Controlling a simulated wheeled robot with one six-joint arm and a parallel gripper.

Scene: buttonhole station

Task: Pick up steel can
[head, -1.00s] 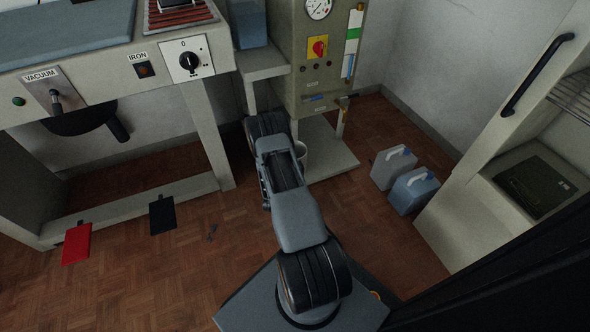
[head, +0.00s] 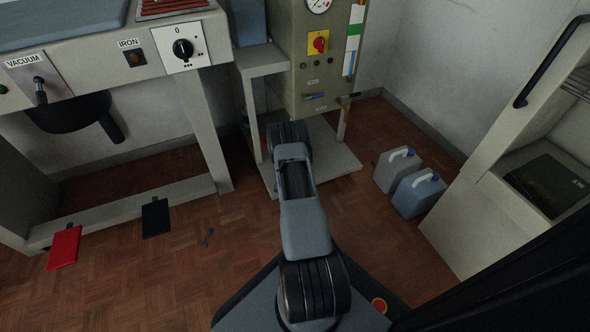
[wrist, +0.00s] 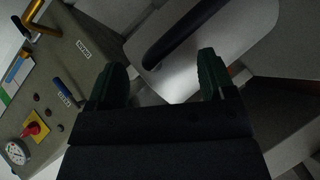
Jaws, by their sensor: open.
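In the wrist view a pale grey, smooth rounded body (wrist: 225,48), with a long dark band across it, appears to be the steel can. Its lower edge shows between and beyond the fingertips. My gripper (wrist: 162,76) is open, with its two dark green fingers apart and nothing seen gripped. I cannot tell how far the can is from the fingertips. In the head view my arm reaches toward the foot of the grey-beige boiler cabinet (head: 318,85). My arm hides the gripper and the can there.
The cabinet's low base plate (head: 335,160) lies beyond my arm. Two jugs, one grey (head: 395,170) and one blue (head: 418,195), stand to the right. The ironing table (head: 100,75) is at left. A red pad (head: 64,247) and a black pad (head: 155,217) are near its foot bar.

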